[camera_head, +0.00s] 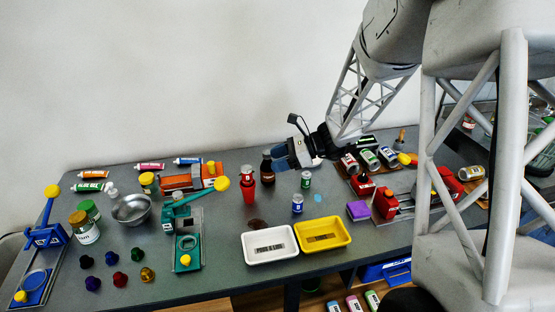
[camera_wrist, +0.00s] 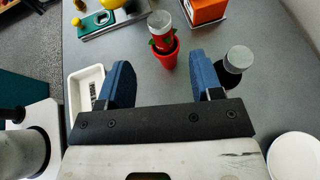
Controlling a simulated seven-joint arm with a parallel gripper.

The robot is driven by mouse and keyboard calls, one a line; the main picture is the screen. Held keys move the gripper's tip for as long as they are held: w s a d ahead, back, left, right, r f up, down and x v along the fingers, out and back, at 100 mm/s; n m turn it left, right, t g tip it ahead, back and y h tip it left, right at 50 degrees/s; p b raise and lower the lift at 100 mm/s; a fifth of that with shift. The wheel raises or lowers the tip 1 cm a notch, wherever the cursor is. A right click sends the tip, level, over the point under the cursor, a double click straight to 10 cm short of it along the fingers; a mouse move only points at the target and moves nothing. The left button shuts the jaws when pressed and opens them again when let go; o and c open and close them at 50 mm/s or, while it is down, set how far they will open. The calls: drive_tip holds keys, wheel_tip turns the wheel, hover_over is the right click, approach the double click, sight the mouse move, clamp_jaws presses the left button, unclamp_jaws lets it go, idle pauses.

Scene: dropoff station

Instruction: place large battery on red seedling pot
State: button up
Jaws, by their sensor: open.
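A red seedling pot (camera_head: 249,195) stands on the grey table near the middle, and in the wrist view (camera_wrist: 168,58) green bits show at its rim. A red cylinder with a silver-grey top, which looks like the large battery (camera_head: 247,173), stands upright on or in the pot; how deep it sits is hidden. The wrist view shows this battery (camera_wrist: 160,27) too. My gripper (camera_head: 283,161) is open, with blue fingers. In the wrist view, its spread fingertips (camera_wrist: 161,61) lie to either side of the pot in the picture, with nothing held between them.
A dark bottle (camera_head: 267,169) stands close to my gripper, just right of the pot. White (camera_head: 270,245) and yellow trays (camera_head: 323,234) lie in front. Small cans (camera_head: 297,204) stand nearby. An orange device (camera_head: 188,178) and a green device (camera_head: 187,243) are at left.

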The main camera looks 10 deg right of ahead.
idle(0.3)
drive_tip(key=s+a+r+n+g+h, duration=0.1)
drive_tip(key=s+a+r+n+h, duration=0.15)
drive_tip(key=s+r+n, duration=0.4)
drive_tip(key=s+a+r+n+g+h, duration=0.1)
drive_tip(key=s+n+g+h, duration=0.15)
drive_tip(key=s, duration=0.75)
drive_tip(key=s+d+r+n+t+h, duration=0.1)
drive_tip(key=s+n+h, duration=0.3)
drive_tip(key=s, duration=0.4)
drive_tip(key=s+d+r+n+t+h, duration=0.2)
drive_tip(key=s+d+n+h, duration=0.1)
drive_tip(key=s+n, duration=0.4)
drive_tip(key=shift+s+d+r+h, duration=0.3)
drive_tip(key=shift+s+h, duration=0.4)
drive_tip(key=shift+s, duration=0.35)
